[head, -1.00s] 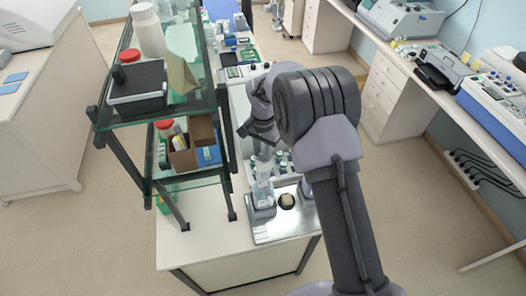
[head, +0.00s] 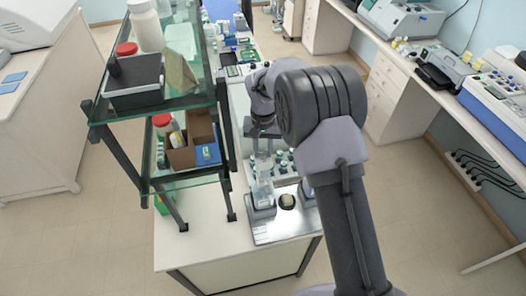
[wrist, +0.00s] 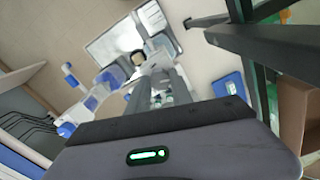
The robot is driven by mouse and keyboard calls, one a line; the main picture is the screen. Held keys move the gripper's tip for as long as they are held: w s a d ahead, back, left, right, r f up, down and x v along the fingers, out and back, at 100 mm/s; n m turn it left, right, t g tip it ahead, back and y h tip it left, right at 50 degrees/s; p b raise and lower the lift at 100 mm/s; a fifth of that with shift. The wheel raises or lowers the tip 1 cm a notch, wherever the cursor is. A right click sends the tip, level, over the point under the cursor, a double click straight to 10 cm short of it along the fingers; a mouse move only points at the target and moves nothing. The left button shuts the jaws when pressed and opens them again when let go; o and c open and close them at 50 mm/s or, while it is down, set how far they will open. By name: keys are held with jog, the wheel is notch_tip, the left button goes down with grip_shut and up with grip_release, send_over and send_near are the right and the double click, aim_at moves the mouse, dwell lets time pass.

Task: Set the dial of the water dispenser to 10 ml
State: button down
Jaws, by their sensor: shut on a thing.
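A clear dispenser (head: 262,172) stands upright on a grey base on the metal tray, near the front end of the bench. Which dispenser holds water cannot be read. My gripper (head: 262,142) is directly above it, pointing down. In the wrist view, the two dark fingers of my gripper (wrist: 158,82) are close together over the dispenser's top, shut on its upper part. The grey base (wrist: 164,43) shows beyond the fingertips. The dial and its marks are too small and mostly hidden by the fingers.
The metal tray (head: 278,232) also carries a round pale-topped item (head: 287,201) and a second grey base (head: 307,190). A glass shelf rack (head: 150,100) with bottles and boxes stands close on the left. Several small bottles (head: 281,163) stand behind.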

aim_at(263, 153)
jog(key=shift+n, duration=1.6)
jog(key=c, duration=1.1)
grip_release()
notch_tip(263, 153, up, 18)
jog(key=shift+f+b, duration=0.25)
jog(key=shift+b, duration=0.15)
